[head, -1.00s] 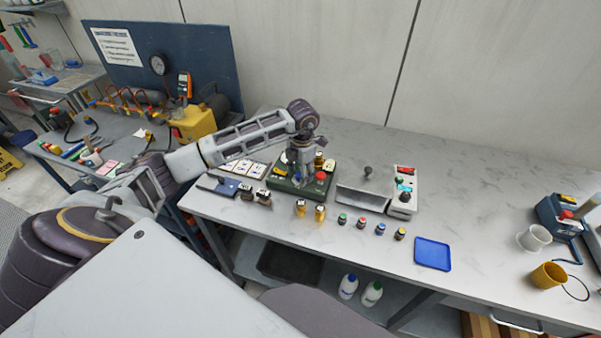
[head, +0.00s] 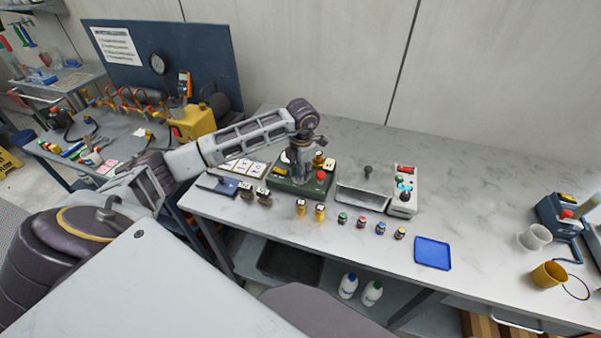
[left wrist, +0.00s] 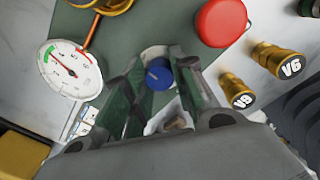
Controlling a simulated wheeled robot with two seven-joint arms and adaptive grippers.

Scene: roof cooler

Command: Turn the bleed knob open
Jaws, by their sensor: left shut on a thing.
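A blue knob (left wrist: 160,76) with a pale mark on its top sits on the green unit (head: 289,187), which stands on the bench. My left gripper (left wrist: 163,68) points down over the unit, with its fingers on either side of the blue knob, and is shut on it. In the head view the gripper (head: 301,178) hides the knob. A round white gauge (left wrist: 70,68) with a red needle and a large red button (left wrist: 221,22) are beside the gripper. The red button also shows in the head view (head: 320,174). My right gripper is not in view.
Gold V-marked fittings (head: 320,212) and several small capped bottles (head: 361,221) stand in front of the unit. A grey tray (head: 362,195) and a control box (head: 404,202) stand to its right. A blue tray (head: 433,253) lies near the front edge. The right-middle bench top is clear.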

